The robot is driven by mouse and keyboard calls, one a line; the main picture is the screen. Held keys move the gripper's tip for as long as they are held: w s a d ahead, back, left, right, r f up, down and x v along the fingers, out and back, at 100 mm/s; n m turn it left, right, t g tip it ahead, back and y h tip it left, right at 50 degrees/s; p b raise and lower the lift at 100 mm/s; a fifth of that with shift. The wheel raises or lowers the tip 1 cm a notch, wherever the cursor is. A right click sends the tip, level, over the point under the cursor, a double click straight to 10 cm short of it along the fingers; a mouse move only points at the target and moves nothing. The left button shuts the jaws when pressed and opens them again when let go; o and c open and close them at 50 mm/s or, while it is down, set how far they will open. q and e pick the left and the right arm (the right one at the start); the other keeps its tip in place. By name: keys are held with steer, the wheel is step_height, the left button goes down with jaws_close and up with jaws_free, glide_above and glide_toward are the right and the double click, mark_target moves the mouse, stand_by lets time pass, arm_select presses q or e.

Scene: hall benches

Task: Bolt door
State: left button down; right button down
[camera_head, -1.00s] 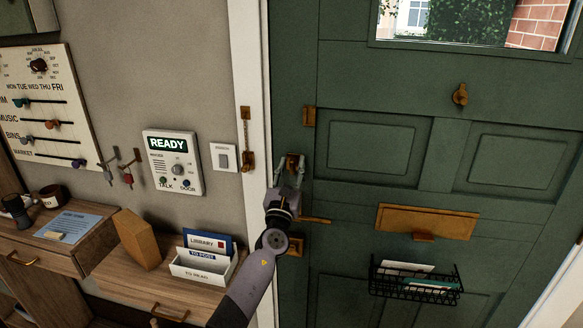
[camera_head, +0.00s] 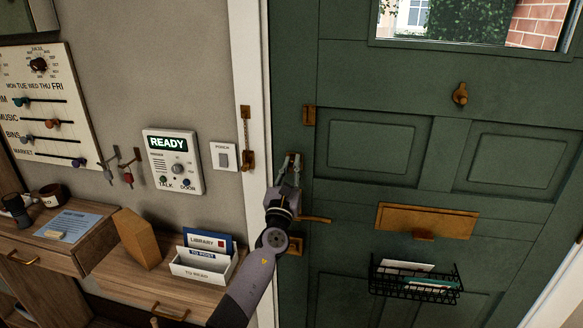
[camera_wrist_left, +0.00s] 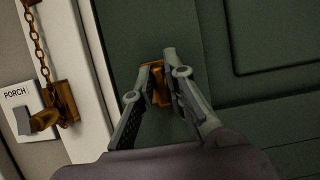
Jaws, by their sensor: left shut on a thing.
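The green panelled door (camera_head: 365,85) fills the right of the head view, and it looks shut against its white frame (camera_head: 247,60). My left gripper (camera_head: 291,160) is at the door's left edge, above the brass lever handle (camera_head: 315,220). In the left wrist view its two fingers (camera_wrist_left: 162,82) are closed on a small brass bolt turn (camera_wrist_left: 158,92). The fingers hide much of that turn, so I cannot tell its exact angle. My right gripper is not in view.
A door chain (camera_head: 246,135) hangs on the frame beside a porch switch (camera_head: 224,157). An intercom panel reading READY (camera_head: 174,162) is on the wall. A shelf with a letter rack (camera_head: 203,265) is at lower left. A wire basket (camera_head: 416,279) hangs on the door.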

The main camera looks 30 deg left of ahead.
arm_select(q)
steer(key=shift+n+y, duration=0.4)
steer(key=shift+n, duration=0.2)
steer(key=n+g+y+b, duration=0.1)
steer(key=n+y, duration=0.1)
steer(key=n, duration=0.3)
steer(key=shift+f+n, duration=0.1)
steer(key=shift+n, duration=0.3)
steer(key=n+g+y, duration=0.1)
steer(key=n, duration=0.2)
steer(key=n+g+y+b, duration=0.1)
steer(key=n+g, duration=0.1)
steer(key=n, duration=0.2)
steer(key=shift+a+y, duration=0.15)
steer(key=shift+y, duration=0.25)
steer(key=n+g, duration=0.1)
steer(key=n, duration=0.3)
steer(key=shift+g, duration=0.4)
steer(key=n, duration=0.2)
steer(key=n+g+p, duration=0.1)
steer(key=n, duration=0.1)
steer(key=shift+a+f+g, duration=0.1)
steer(key=shift+f+g, duration=0.1)
steer(key=shift+g, duration=0.1)
steer(key=shift+n, duration=0.4)
steer(key=c, duration=1.6)
jaws_free()
